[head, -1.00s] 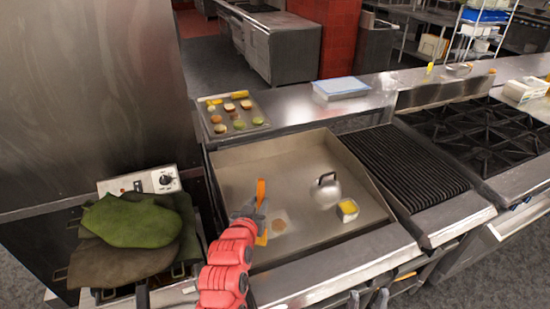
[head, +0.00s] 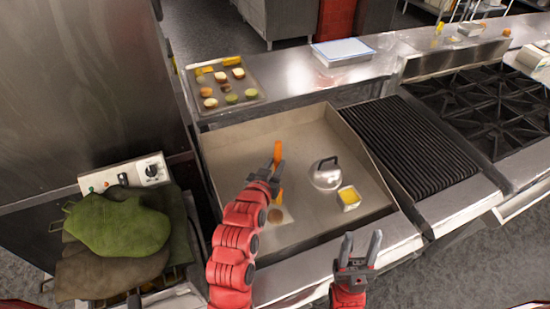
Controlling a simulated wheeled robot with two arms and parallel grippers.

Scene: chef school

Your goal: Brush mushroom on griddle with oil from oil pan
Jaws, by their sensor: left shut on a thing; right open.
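My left gripper (head: 274,170) is shut on a brush with an orange handle (head: 277,151), held upright above the griddle (head: 235,150). The brush's lower end shows just below the fingers; its bristles are hard to make out. A round brown piece, seemingly the mushroom (head: 275,215), lies on a pale square patch on the griddle, just below the brush in the picture. My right gripper (head: 360,250) is open and empty at the griddle's front edge.
A domed metal lid (head: 325,177) with a handle stands on the griddle beside the oil pan. A tray of food pieces (head: 207,106) lies on the back ledge. Green mitts (head: 118,225) lie left; a ribbed grill (head: 415,140) is right.

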